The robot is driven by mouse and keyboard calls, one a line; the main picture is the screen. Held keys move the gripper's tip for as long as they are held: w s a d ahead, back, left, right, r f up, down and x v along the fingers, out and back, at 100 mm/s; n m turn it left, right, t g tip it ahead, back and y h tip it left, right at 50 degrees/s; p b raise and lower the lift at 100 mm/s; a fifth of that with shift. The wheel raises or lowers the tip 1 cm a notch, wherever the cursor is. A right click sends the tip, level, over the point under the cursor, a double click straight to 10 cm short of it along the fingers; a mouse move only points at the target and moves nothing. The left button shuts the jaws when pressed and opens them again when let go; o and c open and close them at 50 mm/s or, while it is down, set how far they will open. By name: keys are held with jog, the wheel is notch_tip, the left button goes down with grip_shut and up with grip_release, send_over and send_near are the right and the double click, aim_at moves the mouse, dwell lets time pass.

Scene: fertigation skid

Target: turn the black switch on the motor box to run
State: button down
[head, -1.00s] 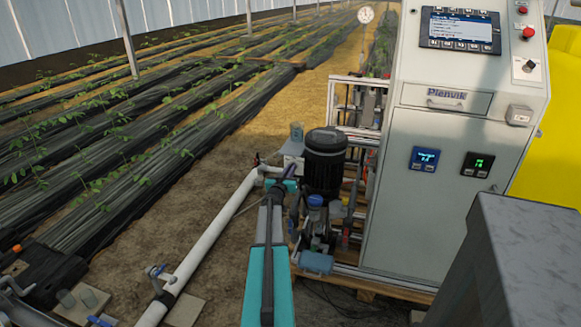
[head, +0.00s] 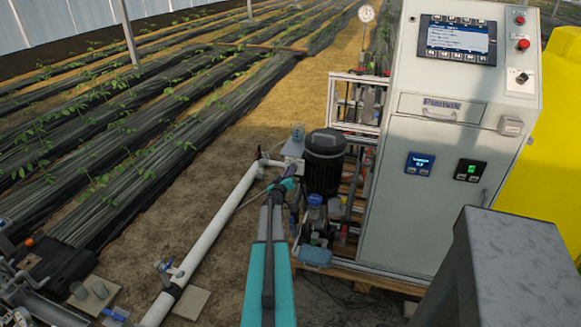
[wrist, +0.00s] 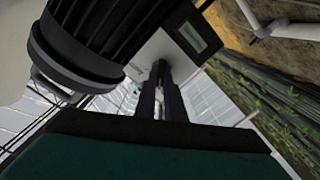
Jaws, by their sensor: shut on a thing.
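The motor box (wrist: 158,47) is a small pale box beside the dark ribbed motor (wrist: 85,40). In the head view the motor (head: 324,160) stands upright on the skid, with the box (head: 293,147) at its left. My gripper (wrist: 161,68) reaches the box's face, its two dark fingers close together, shut on the black switch. The switch itself is hidden by the fingers, so its setting cannot be read. In the head view my gripper (head: 287,181) is small and partly lost against the motor.
A white pipe (head: 212,232) runs along the ground left of my arm. A tall control cabinet (head: 435,170) stands right of the motor, with a yellow tank (head: 553,160) behind it. A blue-capped pump part (head: 315,200) sits below the motor. Planted rows lie to the left.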

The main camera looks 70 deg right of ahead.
jog(key=shift+n+p, duration=0.8)
jog(key=shift+p, duration=0.05)
jog(key=shift+f, duration=0.1)
jog(key=c, duration=1.8)
grip_release()
jog(key=shift+c, duration=0.2)
jog(key=shift+a, duration=0.15)
jog(key=a+b, duration=0.2)
jog(key=a, duration=1.1)
jog(key=shift+s+a, duration=0.25)
jog(key=shift+s, duration=0.1)
